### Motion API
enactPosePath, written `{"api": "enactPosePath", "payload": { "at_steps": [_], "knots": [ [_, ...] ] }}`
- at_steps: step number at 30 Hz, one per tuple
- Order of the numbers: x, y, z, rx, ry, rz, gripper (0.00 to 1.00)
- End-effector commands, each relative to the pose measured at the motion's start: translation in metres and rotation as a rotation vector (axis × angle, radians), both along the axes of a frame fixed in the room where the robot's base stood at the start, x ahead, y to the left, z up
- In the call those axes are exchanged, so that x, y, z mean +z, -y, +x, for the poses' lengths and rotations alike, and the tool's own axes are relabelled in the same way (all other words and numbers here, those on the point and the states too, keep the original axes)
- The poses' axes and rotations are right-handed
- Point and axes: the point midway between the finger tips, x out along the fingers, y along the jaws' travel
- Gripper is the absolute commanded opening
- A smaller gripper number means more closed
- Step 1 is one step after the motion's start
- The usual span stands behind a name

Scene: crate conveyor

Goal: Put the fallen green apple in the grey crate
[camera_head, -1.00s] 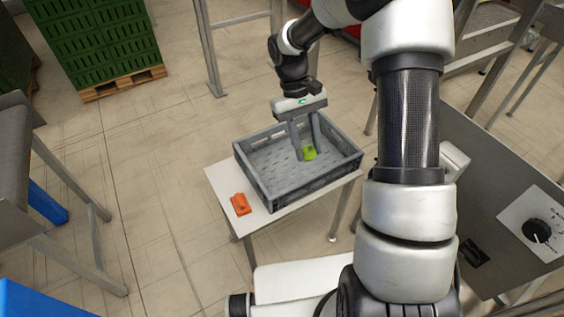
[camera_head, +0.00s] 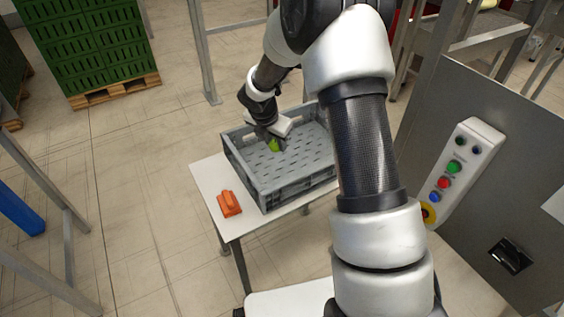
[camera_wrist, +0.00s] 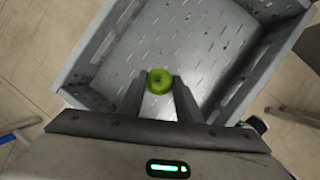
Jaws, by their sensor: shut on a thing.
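The green apple (camera_wrist: 159,81) is between the two fingertips of my gripper (camera_wrist: 158,84) in the wrist view. My gripper is shut on it. In the head view the apple (camera_head: 274,145) shows just below my gripper, over the back left part of the grey crate (camera_head: 297,187). The crate's perforated floor is bare around it. It also shows in the wrist view (camera_wrist: 95,45). I cannot tell whether the apple touches the crate floor.
The crate stands on a small white table (camera_head: 211,180). An orange object (camera_head: 229,203) lies on the table left of the crate. A control panel with buttons (camera_head: 452,170) is at the right. Green stacked crates (camera_head: 85,45) on a pallet stand at the back left, with open floor between.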

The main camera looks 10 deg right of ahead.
Motion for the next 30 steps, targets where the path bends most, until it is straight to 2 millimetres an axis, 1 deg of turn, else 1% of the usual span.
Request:
{"api": "enactPosePath", "payload": {
  "at_steps": [1,3,8,12,15,23,26,27,29,30],
  "knots": [
    [-0.014,0.0,0.0,0.0,-0.002,-0.001,0.1],
    [-0.023,0.0,-0.001,-0.002,-0.002,0.0,0.1],
    [-0.037,0.0,0.0,-0.003,-0.002,0.0,0.1],
    [-0.063,0.0,-0.001,-0.002,-0.002,-0.001,0.1],
    [-0.074,0.0,0.0,-0.004,-0.001,-0.001,0.1],
    [-0.074,0.0,0.0,-0.005,0.0,0.0,0.1],
    [-0.077,0.0,0.0,-0.004,0.0,0.0,0.1],
    [-0.076,0.0,0.0,-0.004,0.0,0.0,0.38],
    [-0.075,0.0,0.0,-0.004,0.0,0.0,0.49],
    [-0.075,0.0,0.0,-0.004,0.0,0.0,0.51]
  ]
}}
